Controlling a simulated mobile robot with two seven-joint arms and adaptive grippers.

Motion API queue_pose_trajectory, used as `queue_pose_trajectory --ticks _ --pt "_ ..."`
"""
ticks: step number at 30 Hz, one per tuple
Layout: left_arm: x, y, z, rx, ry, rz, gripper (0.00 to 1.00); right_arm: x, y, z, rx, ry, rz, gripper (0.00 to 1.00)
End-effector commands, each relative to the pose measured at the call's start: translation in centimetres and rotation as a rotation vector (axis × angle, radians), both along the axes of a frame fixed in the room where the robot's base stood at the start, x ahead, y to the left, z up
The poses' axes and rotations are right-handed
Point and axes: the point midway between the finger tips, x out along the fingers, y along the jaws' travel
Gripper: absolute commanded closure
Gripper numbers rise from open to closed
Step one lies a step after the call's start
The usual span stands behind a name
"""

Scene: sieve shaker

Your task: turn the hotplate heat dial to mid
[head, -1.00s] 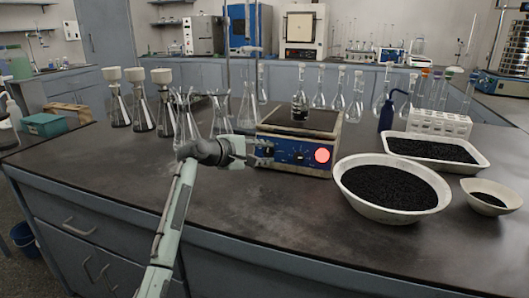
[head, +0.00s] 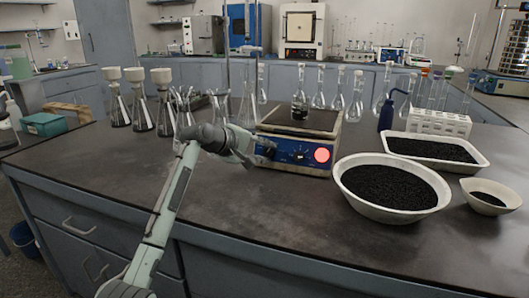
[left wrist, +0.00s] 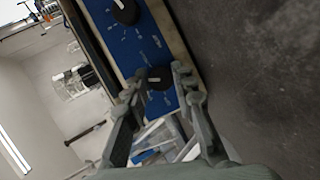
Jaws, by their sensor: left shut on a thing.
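The hotplate (head: 285,138) stands on the dark bench in the head view, with a blue front panel facing me. The panel carries a left dial, a middle dial (head: 299,156) and a red glowing disc (head: 322,155). My left gripper (head: 266,150) is at the left dial and hides most of it in the head view. In the left wrist view, its fingertips (left wrist: 158,82) are shut on the dark left dial (left wrist: 160,76), which shows a pale pointer mark. The middle dial (left wrist: 125,11) shows farther up the panel. I cannot read the labels. My right gripper is not in view.
A flask with dark contents (head: 300,108) stands on the hotplate. Conical flasks (head: 166,118) stand to its left. A white bowl of black grains (head: 392,212) is close on the right, with a tray (head: 480,160) behind. The bench front is clear.

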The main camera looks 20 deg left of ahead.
Motion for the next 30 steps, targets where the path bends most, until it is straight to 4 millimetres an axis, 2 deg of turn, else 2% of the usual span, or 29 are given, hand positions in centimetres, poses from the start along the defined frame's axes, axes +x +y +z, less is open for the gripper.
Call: queue_pose_trajectory --ticks 6,7,11,23,30 --pt "0.0 0.0 -0.1 -0.001 0.002 0.0 1.0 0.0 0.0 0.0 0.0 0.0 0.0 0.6" --pt "0.0 -0.1 -0.1 -0.001 0.002 0.0 0.71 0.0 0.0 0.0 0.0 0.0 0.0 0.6" --pt "0.0 0.0 -0.1 -0.002 0.001 0.0 0.55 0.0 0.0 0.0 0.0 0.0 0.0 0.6" --pt "-0.5 0.3 0.4 -0.001 -0.002 0.001 0.54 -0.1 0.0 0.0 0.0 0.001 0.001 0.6" --pt "-4.1 2.0 2.4 0.0 -0.003 0.002 0.54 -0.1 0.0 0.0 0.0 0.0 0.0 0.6"
